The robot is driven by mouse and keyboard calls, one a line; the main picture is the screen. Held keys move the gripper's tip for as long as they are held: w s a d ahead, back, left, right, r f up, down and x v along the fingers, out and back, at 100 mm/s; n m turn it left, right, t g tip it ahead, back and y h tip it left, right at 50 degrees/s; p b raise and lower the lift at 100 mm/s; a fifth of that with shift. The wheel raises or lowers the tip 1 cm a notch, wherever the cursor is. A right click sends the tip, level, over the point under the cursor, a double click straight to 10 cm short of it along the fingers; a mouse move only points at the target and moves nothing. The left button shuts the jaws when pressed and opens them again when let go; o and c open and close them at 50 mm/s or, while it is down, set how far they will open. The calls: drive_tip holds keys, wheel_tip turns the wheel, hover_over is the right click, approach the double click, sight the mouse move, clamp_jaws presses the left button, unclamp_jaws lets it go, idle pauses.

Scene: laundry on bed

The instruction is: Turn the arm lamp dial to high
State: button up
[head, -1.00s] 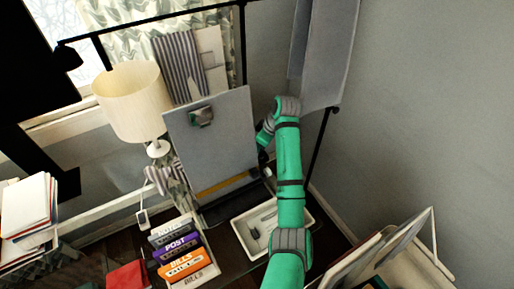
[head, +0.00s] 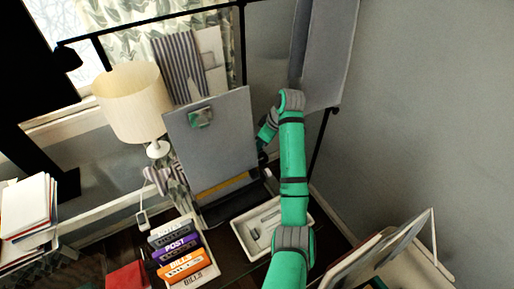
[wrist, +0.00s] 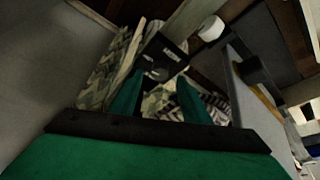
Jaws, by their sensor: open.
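A black arm lamp spans the top of the head view, with a small black shade (head: 68,58) at its left end and a dark upright post (head: 242,45). In the wrist view a small dark box with pale markings (wrist: 172,54) lies just beyond my gripper (wrist: 158,88); it may hold the dial, but its setting is unreadable. My gripper's two green fingers are apart with nothing held between them. In the head view my gripper is hidden behind the grey clipboard (head: 215,150).
A cream-shaded table lamp (head: 130,102) stands left of the clipboard. A white tray (head: 240,239) and a file holder with orange and purple folders (head: 185,265) are in front. Patterned cloth (wrist: 105,85) surrounds the gripper in the wrist view.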

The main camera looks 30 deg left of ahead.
drive_tip(key=v, duration=0.7)
drive_tip(key=shift+r, duration=0.25)
drive_tip(key=shift+w+d, duration=0.1)
drive_tip(key=shift+d, duration=0.05)
drive_tip(key=a+f+n, duration=0.1)
drive_tip(key=f, duration=0.2)
drive_tip(key=a+f+n+g, duration=0.1)
drive_tip(key=f+n, duration=0.1)
drive_tip(key=f, duration=0.1)
drive_tip(key=a+f+n, duration=0.1)
drive_tip(key=a+f, duration=0.1)
drive_tip(key=f, duration=0.2)
drive_tip(key=shift+a+g, duration=0.1)
drive_tip(key=shift+g, duration=0.3)
drive_tip(key=c, duration=1)
drive_tip(key=shift+c, duration=0.2)
